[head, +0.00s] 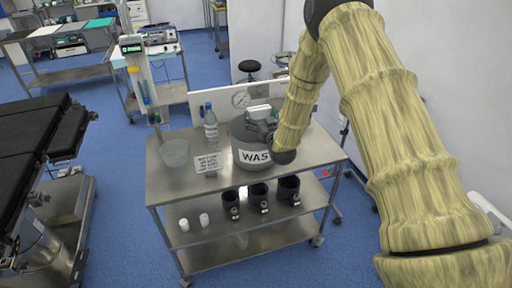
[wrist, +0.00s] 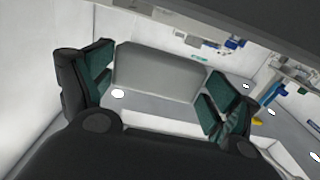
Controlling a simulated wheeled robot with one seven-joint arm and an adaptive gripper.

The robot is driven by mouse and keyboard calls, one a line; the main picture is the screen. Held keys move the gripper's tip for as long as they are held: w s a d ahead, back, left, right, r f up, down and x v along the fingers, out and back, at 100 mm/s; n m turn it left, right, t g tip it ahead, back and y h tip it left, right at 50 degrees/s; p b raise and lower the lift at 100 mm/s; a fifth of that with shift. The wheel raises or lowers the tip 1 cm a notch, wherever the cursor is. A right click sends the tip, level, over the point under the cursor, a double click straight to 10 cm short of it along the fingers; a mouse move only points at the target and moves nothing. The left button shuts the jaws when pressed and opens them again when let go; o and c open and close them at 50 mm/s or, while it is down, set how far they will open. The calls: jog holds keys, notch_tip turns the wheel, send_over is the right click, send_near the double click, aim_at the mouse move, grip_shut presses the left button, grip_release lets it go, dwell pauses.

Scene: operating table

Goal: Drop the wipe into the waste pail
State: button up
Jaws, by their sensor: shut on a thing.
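The waste pail (head: 238,134) is a grey round vessel with a white label reading "WAS" on the trolley's top shelf. My gripper (head: 260,118) is over the pail in the head view, and my arm comes in from the right. In the wrist view my gripper (wrist: 160,88) has its two green-padded fingers on either side of a pale grey, flat, rectangular wipe (wrist: 158,68). It is shut on this wipe. My gripper and arm hide part of the pail's mouth and right side. The gap between wipe and pail rim cannot be judged.
On the steel trolley (head: 180,187), a clear beaker (head: 175,152), a bottle (head: 210,124) and a small printed sign (head: 207,163) stand left of the pail. A white panel with a gauge (head: 240,99) stands behind. Dark cups (head: 259,196) and white vials are on the shelf below.

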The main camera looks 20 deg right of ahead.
jog(key=shift+f, duration=0.3)
jog(key=o, duration=0.7)
jog(key=shift+s, duration=0.1)
jog(key=s, duration=1.1)
jog(key=shift+s+d, duration=0.25)
jog(key=shift+s, duration=0.15)
jog(key=shift+f, duration=0.1)
